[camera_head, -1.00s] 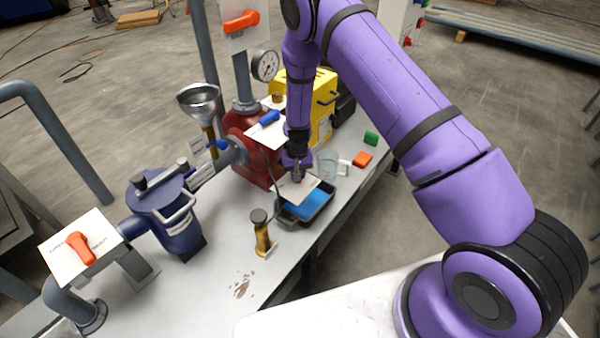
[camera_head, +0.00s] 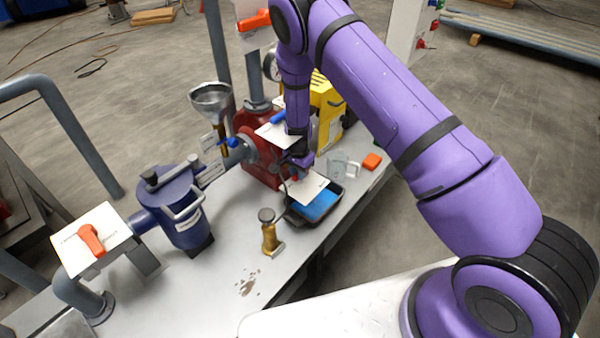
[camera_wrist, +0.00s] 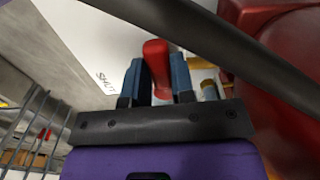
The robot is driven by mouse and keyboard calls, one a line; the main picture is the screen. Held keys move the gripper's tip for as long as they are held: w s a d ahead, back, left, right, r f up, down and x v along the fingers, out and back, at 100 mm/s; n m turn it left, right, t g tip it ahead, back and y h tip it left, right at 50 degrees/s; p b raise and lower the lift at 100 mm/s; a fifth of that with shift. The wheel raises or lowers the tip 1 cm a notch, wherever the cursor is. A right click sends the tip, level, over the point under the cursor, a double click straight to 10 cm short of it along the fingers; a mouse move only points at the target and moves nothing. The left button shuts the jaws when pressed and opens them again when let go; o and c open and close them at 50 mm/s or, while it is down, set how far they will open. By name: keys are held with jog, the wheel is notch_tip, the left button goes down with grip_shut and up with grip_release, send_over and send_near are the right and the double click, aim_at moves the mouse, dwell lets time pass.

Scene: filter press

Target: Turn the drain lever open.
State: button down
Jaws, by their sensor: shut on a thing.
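The drain lever is a red handle (camera_wrist: 156,55) in the wrist view, standing between the two finger pads of my gripper (camera_wrist: 158,75). My gripper is shut on it. A white label plate (camera_wrist: 85,35) lies beside the lever, with the word SHUT legible. In the head view my gripper (camera_head: 300,165) is low in front of the red pump body, above a white plate (camera_head: 309,187) and a black tray with blue inside (camera_head: 325,205). The lever is mostly hidden there by my gripper and wrist.
Orange levers on white plates stand at the left (camera_head: 91,240) and top (camera_head: 255,20); a blue lever (camera_head: 278,117) is above my gripper. A blue strainer (camera_head: 176,205), a brass piece (camera_head: 269,232), a funnel (camera_head: 211,100) and an orange block (camera_head: 372,161) are nearby. The front bench is mostly clear.

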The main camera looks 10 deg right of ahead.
jog(key=shift+a+m, duration=0.1)
jog(key=shift+m, duration=0.2)
dwell(0.4)
jog(key=c, duration=1)
grip_release()
jog(key=shift+o, duration=0.2)
jog(key=shift+w+r, duration=0.1)
notch_tip(320, 180, up, 7)
jog(key=shift+r, duration=0.15)
